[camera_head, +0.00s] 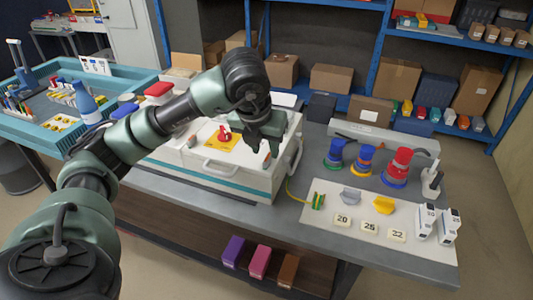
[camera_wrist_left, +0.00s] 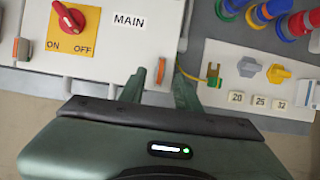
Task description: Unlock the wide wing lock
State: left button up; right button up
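A white box (camera_head: 235,177) with a teal stripe stands on the table. Its lid carries a red rotary switch (camera_wrist_left: 68,18) on a yellow ON/OFF plate and a MAIN label. A small upright orange-tipped wing lock (camera_wrist_left: 161,72) sits at the lid's front edge; it also shows in the head view (camera_head: 267,161). A similar orange piece (camera_wrist_left: 16,47) shows at the left of the wrist view. I cannot tell which is the wide one. My left gripper (camera_head: 265,143) is over the box's front right; its fingers (camera_wrist_left: 159,92) are apart, either side of the first lock, with no visible grip. My right gripper is out of view.
A white mat (camera_head: 330,228) at the right holds a grey wing piece (camera_head: 350,196), a yellow one (camera_head: 384,207) and number tags. Coloured ring stacks (camera_head: 397,166) stand behind. A handle (camera_head: 220,170) projects from the box's front. A blue tray (camera_head: 60,138) is at the left.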

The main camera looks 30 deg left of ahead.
pick_arm(q)
jog(key=v, duration=0.4)
jog(key=shift+r, duration=0.15)
